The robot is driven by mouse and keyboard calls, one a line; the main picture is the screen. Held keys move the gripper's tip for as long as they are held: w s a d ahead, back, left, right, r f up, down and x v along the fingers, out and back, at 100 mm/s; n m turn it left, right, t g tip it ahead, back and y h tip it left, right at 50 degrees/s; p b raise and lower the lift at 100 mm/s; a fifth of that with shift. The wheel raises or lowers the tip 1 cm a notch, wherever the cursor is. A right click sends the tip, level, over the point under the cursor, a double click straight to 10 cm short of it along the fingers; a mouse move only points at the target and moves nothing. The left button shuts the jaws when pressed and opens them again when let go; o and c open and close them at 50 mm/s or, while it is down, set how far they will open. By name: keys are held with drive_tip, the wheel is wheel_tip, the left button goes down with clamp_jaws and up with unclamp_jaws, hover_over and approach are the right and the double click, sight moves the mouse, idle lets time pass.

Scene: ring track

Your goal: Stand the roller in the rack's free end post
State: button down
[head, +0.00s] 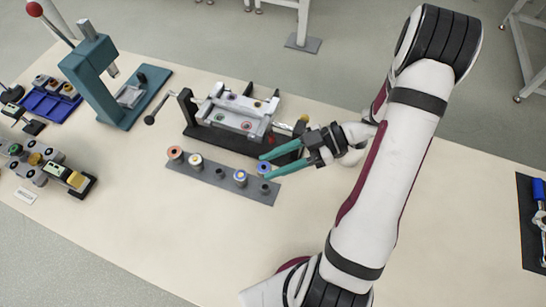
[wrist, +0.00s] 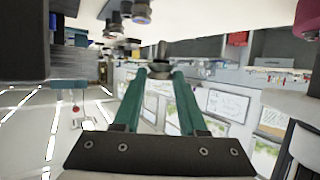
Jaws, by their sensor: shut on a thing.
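My gripper (head: 264,168) is shut on a roller with a blue ring on top (head: 264,168), its teal fingers on either side of it. In the wrist view the gripper (wrist: 160,72) has a dark grey round part of the roller (wrist: 160,66) between its fingertips. The rack (head: 214,182) is a flat grey strip. Its right end post (head: 265,188) is bare and shows just below the held roller in the head view. The roller looks upright and apart from the post; its exact height is unclear.
The rack also carries an orange-red-topped roller (head: 175,153), a yellow-centred one (head: 196,160), a bare-looking grey post (head: 218,172) and a blue-ringed roller (head: 240,177). A dark-based fixture (head: 235,112) stands close behind. The table in front is clear. A teal press (head: 95,75) stands left.

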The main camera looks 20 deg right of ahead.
drive_tip(key=shift+f, duration=2.5)
drive_tip(key=shift+f, duration=1.7)
drive_tip(key=shift+c, duration=1.9)
unclamp_jaws()
drive_tip(key=s+d+r, duration=0.7)
drive_tip(key=d+r, duration=0.2)
drive_tip(key=r, duration=0.2)
drive_tip(key=shift+s, duration=0.3)
